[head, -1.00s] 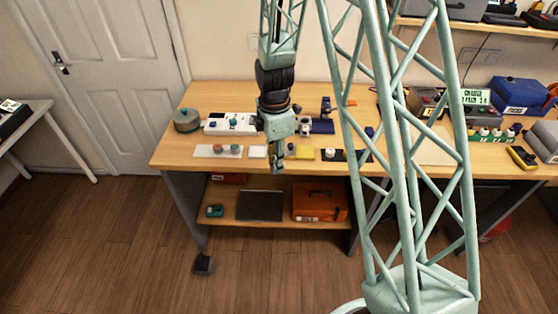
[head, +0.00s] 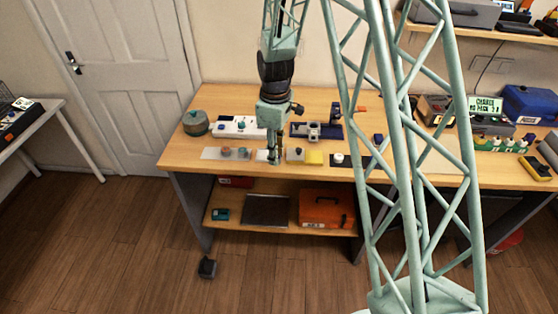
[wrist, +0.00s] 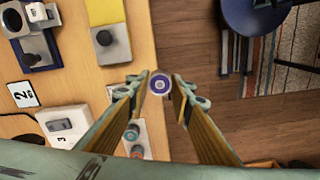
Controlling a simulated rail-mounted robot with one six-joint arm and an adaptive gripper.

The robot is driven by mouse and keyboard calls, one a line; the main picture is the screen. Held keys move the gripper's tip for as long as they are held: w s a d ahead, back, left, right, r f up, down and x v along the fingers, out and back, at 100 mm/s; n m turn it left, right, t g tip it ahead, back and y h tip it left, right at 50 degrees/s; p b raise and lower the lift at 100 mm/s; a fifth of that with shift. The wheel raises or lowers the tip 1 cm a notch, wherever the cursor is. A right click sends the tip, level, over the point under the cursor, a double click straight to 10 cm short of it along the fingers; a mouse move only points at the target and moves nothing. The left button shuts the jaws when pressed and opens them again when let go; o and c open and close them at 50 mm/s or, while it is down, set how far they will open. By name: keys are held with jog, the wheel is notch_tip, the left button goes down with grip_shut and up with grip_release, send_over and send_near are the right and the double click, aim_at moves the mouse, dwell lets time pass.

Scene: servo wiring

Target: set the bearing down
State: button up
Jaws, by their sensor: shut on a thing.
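The bearing (wrist: 160,83) is a small round part with a blue ring and pale centre, seen end-on in the wrist view. It sits between the fingertips of my gripper (wrist: 160,88), which is shut on it. In the wrist view it shows against the floor, just beyond the workbench's front edge. In the head view my gripper (head: 273,161) points down at the bench front, overlapping the right part of a small white pad (head: 262,155). The bearing is too small to make out there. I cannot tell whether it touches anything below.
A pale strip with knobs (head: 212,154) lies left of the gripper. A grey plate with a black knob (wrist: 105,55) and a yellow pad (wrist: 105,12) lie on the other side. A white device (wrist: 65,125) and a card marked 2 (wrist: 22,95) lie farther back.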

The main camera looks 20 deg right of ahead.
jog(key=w+a+r+m+b, duration=0.1)
jog(key=w+r+m, duration=0.1)
jog(key=w+m, duration=0.5)
jog(key=shift+a+m, duration=0.15)
jog(key=shift+m, duration=1.55)
jog(key=shift+a, duration=0.1)
